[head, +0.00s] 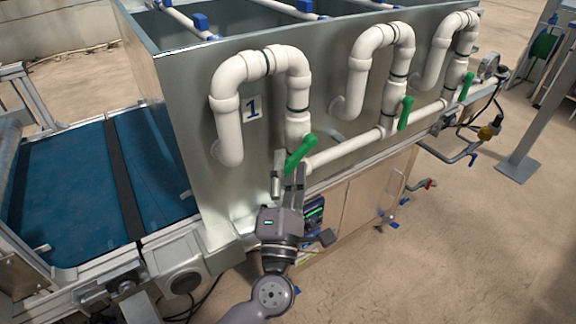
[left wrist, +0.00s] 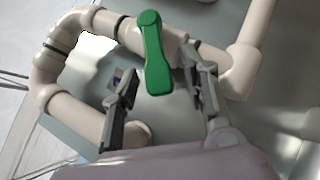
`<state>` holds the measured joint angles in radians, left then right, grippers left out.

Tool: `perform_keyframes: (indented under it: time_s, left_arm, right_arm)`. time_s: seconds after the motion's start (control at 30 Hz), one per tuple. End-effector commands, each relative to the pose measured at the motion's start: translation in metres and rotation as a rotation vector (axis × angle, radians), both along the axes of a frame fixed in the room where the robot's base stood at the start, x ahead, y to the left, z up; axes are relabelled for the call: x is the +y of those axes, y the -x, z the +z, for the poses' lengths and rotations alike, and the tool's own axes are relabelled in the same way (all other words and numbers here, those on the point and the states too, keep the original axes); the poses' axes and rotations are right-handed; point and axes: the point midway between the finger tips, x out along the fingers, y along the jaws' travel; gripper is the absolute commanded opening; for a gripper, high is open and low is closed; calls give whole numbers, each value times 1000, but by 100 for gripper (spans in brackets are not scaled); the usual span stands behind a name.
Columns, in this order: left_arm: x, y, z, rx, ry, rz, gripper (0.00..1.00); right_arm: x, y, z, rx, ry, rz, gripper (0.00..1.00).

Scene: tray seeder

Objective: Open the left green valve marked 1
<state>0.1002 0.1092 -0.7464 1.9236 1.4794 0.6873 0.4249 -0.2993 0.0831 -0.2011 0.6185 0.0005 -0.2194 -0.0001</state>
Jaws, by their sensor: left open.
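The left green valve handle (head: 301,153) sits on the white pipe beside the label marked 1 (head: 252,108). It slants in the head view, its upper end to the right. My left gripper (head: 288,172) is just below it, fingers pointing up at the handle. In the left wrist view the green handle (left wrist: 154,55) stands beyond and between the two open fingers of my left gripper (left wrist: 165,85). The fingers are apart, and I cannot tell whether either one touches the handle. My right gripper is not in view.
Two more green handles, a middle one (head: 405,113) and a right one (head: 466,86), sit along the same white pipe (head: 345,150). The metal tank wall (head: 190,110) stands close behind the pipes. A blue conveyor belt (head: 60,190) lies at left. Floor is open at lower right.

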Motion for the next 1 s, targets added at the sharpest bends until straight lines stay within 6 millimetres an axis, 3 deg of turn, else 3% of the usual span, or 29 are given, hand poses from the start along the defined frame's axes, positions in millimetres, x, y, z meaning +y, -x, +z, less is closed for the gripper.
perform_keyframes:
  time_s: [0.5, 0.7, 1.0]
  left_arm:
    - [5, 90, -42, 4, -1, -2, 41]
    - [6, 103, -47, 3, 1, -2, 41]
    - [6, 103, -47, 1, 0, 0, 39]
  right_arm:
    - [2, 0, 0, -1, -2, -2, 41]
    - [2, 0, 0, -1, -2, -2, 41]
    - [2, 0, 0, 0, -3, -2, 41]
